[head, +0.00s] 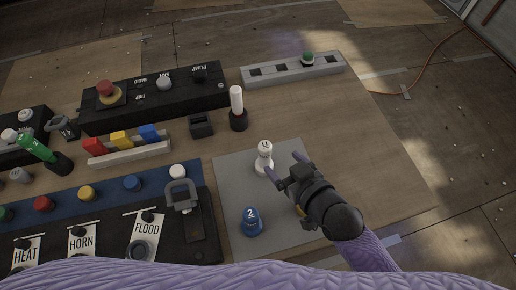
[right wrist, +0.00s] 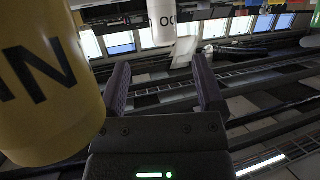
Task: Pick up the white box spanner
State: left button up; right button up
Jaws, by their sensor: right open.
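The white piece marked U (head: 264,158), which I take to be the white box spanner, stands upright on the grey mat (head: 228,172). In the right wrist view a white cylinder with dark lettering (right wrist: 161,20) is ahead of and between the fingers, cut off by the top edge. My right gripper (head: 285,165) is open and empty, just right of the white piece, its fingers pointing towards it. The gripper also shows in the right wrist view (right wrist: 160,75). My left gripper is not in view.
A blue piece marked 2 (head: 251,222) stands on the mat's near part. A yellow piece (right wrist: 45,85) is close beside the right gripper. A white-handled lever (head: 237,105) and a black switch panel (head: 155,97) lie beyond. The table's right side is clear.

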aim_at(269, 152)
jog(key=b+x, duration=0.2)
jog(key=x, duration=0.5)
jog(key=shift+w+a+f, duration=0.1)
jog(key=shift+a+f, duration=0.15)
jog(key=shift+a, duration=0.15)
jog(key=shift+w+a+b, duration=0.15)
jog(key=shift+w+b, duration=0.1)
jog(key=shift+b, duration=0.1)
jog(key=c, duration=1.1)
grip_shut()
